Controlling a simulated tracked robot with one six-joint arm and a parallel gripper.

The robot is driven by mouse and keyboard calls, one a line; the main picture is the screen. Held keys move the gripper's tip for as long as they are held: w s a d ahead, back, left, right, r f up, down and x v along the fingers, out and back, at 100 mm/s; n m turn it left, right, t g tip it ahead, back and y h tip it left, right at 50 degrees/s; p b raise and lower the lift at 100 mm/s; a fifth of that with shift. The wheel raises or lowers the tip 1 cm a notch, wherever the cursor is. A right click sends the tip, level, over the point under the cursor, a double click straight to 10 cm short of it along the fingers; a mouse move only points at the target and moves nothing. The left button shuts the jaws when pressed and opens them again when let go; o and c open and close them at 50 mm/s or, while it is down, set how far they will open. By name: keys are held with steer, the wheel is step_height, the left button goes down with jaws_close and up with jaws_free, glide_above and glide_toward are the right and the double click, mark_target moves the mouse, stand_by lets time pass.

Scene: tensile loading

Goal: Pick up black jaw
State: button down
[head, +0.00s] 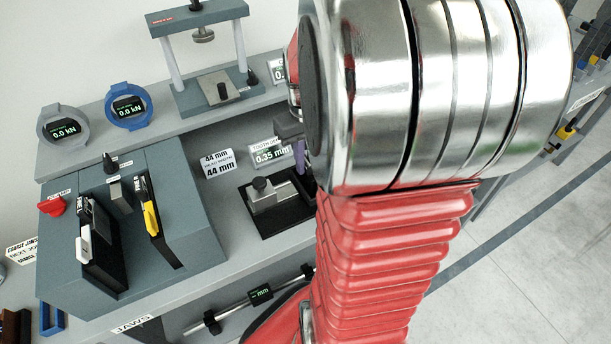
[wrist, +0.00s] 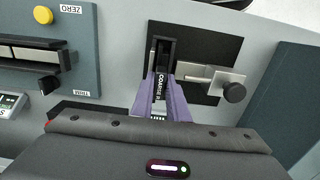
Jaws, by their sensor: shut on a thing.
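The black jaw (wrist: 161,58), with white lettering that reads "COARSE", is between the purple fingers of my gripper (wrist: 162,92) in the wrist view. The fingers are shut on its sides. It is over or at the black base plate (wrist: 217,45) of a small clamp fixture; I cannot tell whether it touches the plate. In the head view a purple part of my gripper (head: 300,157) shows beside the fixture, and my arm hides the rest and the held jaw.
The clamp fixture (head: 275,193) has a metal block and a dark knob (wrist: 234,92). A grey-blue station (head: 130,215) with black, white and yellow parts stands left. A press frame (head: 215,95) and round gauges (head: 128,106) are behind. A rod (head: 240,302) lies in front.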

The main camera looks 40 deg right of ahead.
steer(key=shift+r, duration=0.1)
stand_by(0.6)
steer(key=shift+r, duration=5)
